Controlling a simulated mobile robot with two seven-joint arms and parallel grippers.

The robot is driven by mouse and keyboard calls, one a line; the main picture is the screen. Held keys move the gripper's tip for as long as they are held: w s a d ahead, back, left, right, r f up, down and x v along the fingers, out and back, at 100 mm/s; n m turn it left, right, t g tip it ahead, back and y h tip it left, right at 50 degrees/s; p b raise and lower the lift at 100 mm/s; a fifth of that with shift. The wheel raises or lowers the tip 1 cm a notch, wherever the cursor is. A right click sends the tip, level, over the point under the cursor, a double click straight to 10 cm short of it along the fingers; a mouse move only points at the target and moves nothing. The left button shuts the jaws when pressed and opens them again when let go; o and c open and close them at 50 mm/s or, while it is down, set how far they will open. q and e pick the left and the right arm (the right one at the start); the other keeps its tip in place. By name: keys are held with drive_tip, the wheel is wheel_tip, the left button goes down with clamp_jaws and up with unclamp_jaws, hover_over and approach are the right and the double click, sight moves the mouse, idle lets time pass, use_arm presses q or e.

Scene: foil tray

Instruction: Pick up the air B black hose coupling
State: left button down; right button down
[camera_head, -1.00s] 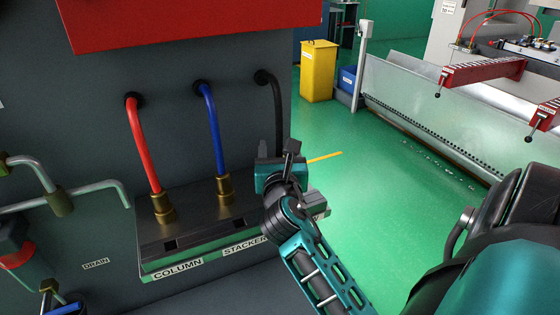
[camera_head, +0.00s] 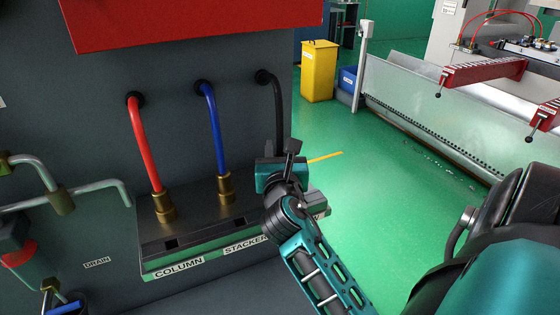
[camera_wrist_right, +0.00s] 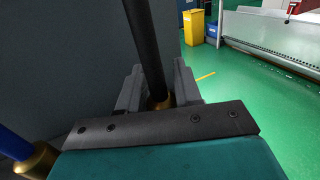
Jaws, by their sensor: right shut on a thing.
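The black hose (camera_head: 278,105) comes out of the dark cabinet panel and runs down to my right gripper (camera_head: 277,168). In the right wrist view the black hose (camera_wrist_right: 148,45) ends in a brass coupling (camera_wrist_right: 158,102). The grey fingers of my right gripper (camera_wrist_right: 158,88) stand on both sides of this coupling and are shut on it. In the head view my gripper hides the coupling. My left gripper is not in view.
A red hose (camera_head: 143,145) and a blue hose (camera_head: 212,125) stand in brass couplings on the manifold block (camera_head: 195,228), left of my gripper. Metal pipes (camera_head: 95,188) are at far left. A yellow bin (camera_head: 319,72) stands behind on open green floor.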

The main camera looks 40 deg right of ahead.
drive_tip(key=shift+r, duration=0.15)
drive_tip(key=shift+r, duration=0.35)
wheel_tip(320, 180, up, 9)
drive_tip(key=p, duration=0.1)
